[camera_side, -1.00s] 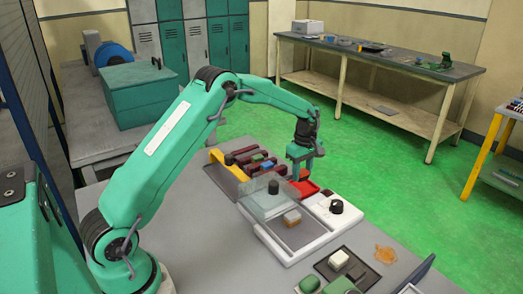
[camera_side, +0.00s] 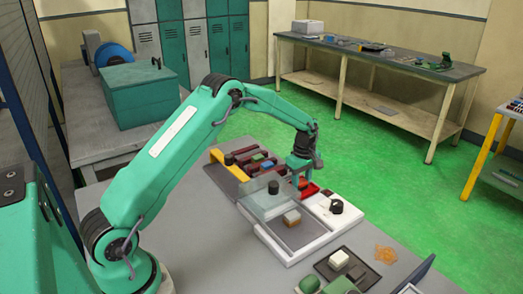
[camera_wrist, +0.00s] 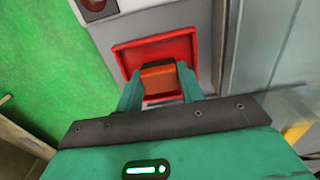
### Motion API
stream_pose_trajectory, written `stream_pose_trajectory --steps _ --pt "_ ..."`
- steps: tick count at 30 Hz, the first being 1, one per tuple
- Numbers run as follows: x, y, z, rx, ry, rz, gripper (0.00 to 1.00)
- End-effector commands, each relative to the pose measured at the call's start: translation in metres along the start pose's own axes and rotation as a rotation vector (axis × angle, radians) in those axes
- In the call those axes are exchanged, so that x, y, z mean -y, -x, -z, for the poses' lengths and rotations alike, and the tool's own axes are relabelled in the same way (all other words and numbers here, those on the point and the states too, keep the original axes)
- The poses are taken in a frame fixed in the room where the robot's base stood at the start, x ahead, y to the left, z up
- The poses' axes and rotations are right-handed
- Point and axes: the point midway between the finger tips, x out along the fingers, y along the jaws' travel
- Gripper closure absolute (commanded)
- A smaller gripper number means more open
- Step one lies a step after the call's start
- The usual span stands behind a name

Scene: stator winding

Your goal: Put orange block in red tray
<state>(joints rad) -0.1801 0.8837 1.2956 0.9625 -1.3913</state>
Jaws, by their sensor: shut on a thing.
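The orange block (camera_wrist: 159,78) is between the two fingers of my gripper (camera_wrist: 158,86) in the wrist view, and the gripper is shut on it. The red tray (camera_wrist: 137,58) is a shallow square tray with a raised rim. The block and fingertips are over the tray's opening and overlap its near part. I cannot tell whether the block touches the tray floor. In the side view my gripper (camera_side: 301,180) points down at the red tray (camera_side: 311,189), and the held block is mostly hidden there.
A white panel with a black knob (camera_side: 336,207) lies beside the tray. A rack of dark parts (camera_side: 262,164) is behind. Grey table is clear near my base.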

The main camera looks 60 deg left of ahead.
Motion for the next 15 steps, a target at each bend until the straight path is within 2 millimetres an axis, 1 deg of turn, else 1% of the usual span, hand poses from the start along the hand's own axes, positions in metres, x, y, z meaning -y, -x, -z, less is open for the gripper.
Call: stream_pose_trajectory --steps 2,3,4,15 --pt "0.0001 -0.0021 0.0 0.0 0.0 0.001 0.85" --pt "0.0001 -0.0022 0.0 0.0 0.0 0.001 0.58" --pt "0.0001 -0.0021 0.0 0.0 0.0 0.001 0.53" --pt "0.0 -0.0005 0.0 0.0 0.0 0.0 0.53"
